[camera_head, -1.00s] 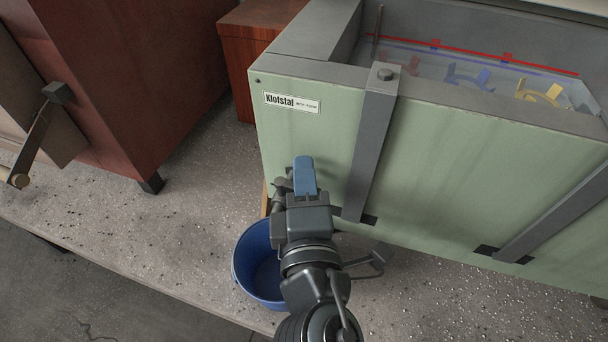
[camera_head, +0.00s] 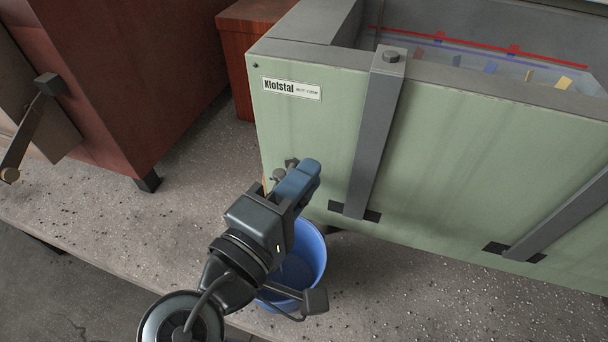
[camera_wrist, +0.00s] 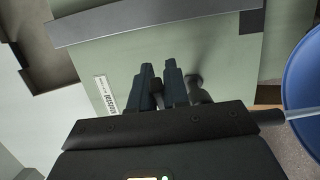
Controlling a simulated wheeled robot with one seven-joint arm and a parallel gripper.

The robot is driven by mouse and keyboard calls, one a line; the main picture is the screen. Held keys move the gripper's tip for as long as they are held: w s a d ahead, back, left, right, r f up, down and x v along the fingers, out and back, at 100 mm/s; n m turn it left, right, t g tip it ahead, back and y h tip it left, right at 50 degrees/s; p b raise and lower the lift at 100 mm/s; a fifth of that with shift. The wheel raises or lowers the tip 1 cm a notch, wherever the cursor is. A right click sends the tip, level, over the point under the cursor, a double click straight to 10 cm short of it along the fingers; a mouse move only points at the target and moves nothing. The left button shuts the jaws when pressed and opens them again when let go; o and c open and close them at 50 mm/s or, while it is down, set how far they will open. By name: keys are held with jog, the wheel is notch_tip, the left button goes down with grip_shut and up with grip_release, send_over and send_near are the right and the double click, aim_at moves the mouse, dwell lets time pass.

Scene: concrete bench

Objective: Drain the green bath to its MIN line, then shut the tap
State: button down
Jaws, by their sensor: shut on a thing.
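The green bath (camera_head: 330,135) stands on the bench with a grey rim. Inside, a red line (camera_head: 470,42) runs above a blue line (camera_head: 460,52); no lettering on them is readable, and I cannot clearly make out the liquid surface. The grey tap (camera_head: 278,178) is low on the bath's front left, mostly hidden by my gripper. A blue bucket (camera_head: 318,255) stands below. In the wrist view a pale stream (camera_wrist: 300,115) runs into the bucket (camera_wrist: 302,85).
Several coloured pieces (camera_head: 530,75) show inside the bath. Grey straps (camera_head: 373,140) run down its front. A red-brown cabinet (camera_head: 120,80) with a crank handle (camera_head: 30,130) stands left. The speckled bench (camera_head: 400,295) is clear in front right.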

jog(key=shift+s+m+g+h, duration=0.1)
jog(key=shift+m+g+h, duration=0.3)
jog(key=shift+h, duration=0.1)
jog(key=c, duration=1.2)
grip_release()
jog(key=shift+a, duration=0.15)
jog(key=b+v, duration=0.1)
jog(key=v, duration=0.6)
jog(key=shift+s+a, duration=0.15)
jog(key=shift+s, duration=0.2)
